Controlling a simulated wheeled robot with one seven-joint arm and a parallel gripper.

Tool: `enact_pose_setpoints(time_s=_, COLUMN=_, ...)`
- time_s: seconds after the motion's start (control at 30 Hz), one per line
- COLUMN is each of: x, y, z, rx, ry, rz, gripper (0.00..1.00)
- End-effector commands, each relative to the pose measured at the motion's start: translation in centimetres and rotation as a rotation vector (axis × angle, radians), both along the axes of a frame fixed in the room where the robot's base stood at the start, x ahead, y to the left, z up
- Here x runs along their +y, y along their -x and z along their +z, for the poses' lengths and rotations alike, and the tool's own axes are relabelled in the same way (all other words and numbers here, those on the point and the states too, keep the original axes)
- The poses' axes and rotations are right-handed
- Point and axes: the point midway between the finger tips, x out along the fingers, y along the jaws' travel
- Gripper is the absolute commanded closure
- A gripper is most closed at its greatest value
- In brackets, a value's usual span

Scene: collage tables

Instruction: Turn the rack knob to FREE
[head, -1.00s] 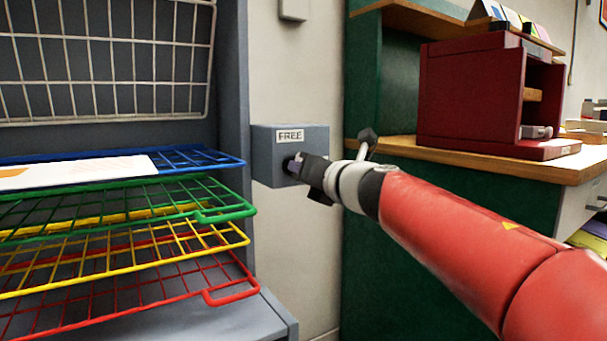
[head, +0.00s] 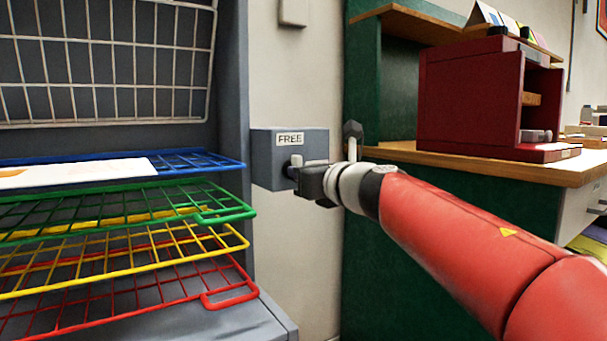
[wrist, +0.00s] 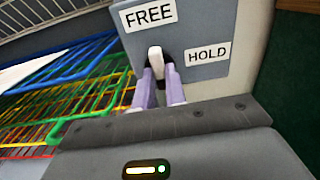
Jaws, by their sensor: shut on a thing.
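The rack knob (wrist: 156,58) is a pale lever on a grey box (head: 262,158) fixed to the wall beside the rack. In the wrist view it points up toward the FREE label (wrist: 148,15), and the HOLD label (wrist: 208,54) is to its right. My gripper (wrist: 161,88) is shut on the knob, with its two lilac fingers on either side of the lever's lower part. In the head view my gripper (head: 299,175) is at the front of the box, and the knob's tip (head: 296,160) shows just below the FREE label.
A rack with blue, green, yellow and red wire shelves (head: 228,212) stands to the left, with a white sheet (head: 75,172) on the blue shelf. A dark red cabinet (head: 470,95) sits on a wooden counter (head: 480,165) to the right.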

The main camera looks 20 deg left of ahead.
Motion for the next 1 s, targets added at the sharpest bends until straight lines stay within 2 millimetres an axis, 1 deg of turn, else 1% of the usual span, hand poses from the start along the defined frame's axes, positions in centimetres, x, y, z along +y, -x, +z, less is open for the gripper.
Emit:
enact_pose_setpoints(time_s=0.23, x=0.0, y=0.0, z=-0.1, rx=0.000, ry=0.003, rz=-0.001, gripper=1.00)
enact_pose_setpoints(time_s=0.27, x=0.0, y=0.0, z=-0.1, rx=0.000, ry=0.003, rz=-0.001, gripper=0.85)
enact_pose_setpoints(time_s=0.4, x=0.0, y=0.0, z=-0.1, rx=-0.001, ry=0.002, rz=0.000, gripper=0.66)
enact_pose_setpoints(time_s=0.67, x=0.0, y=0.0, z=0.0, rx=-0.001, ry=0.001, rz=0.000, gripper=0.65)
enact_pose_setpoints(time_s=0.77, x=-0.4, y=0.3, z=0.0, rx=-0.001, ry=0.001, rz=-0.001, gripper=0.65)
enact_pose_setpoints(time_s=0.87, x=-1.5, y=1.2, z=0.0, rx=-0.003, ry=0.001, rz=-0.003, gripper=0.65)
enact_pose_setpoints(time_s=1.0, x=-3.4, y=2.9, z=0.1, rx=-0.002, ry=0.001, rz=-0.003, gripper=0.65)
